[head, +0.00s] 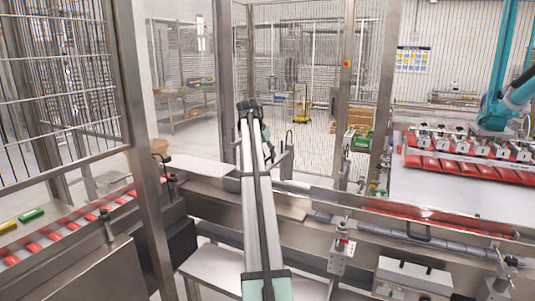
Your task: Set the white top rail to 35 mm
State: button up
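A pale, whitish rail (318,192) runs along the back edge of the conveyor, from the middle of the head view toward the right. I cannot tell for sure that this is the white top rail, and no millimetre reading is legible. A metal clamp bracket with a red part (341,240) stands at the conveyor's near side. My long pale arm rises through the middle of the view and covers part of the conveyor line. I cannot make out my gripper's fingers or any contact with the rail.
Steel posts (150,190) and mesh fencing surround the cell. At right, a teal robot arm (497,108) is over rows of red packs (470,170). A grey box (412,276) is at the front right.

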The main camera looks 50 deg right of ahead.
grip_shut()
jog(key=shift+f, duration=0.8)
grip_release()
jog(key=shift+r, duration=0.15)
jog(key=v, duration=1.1)
jog(key=shift+a+r, duration=0.15)
jog(key=shift+r, duration=0.2)
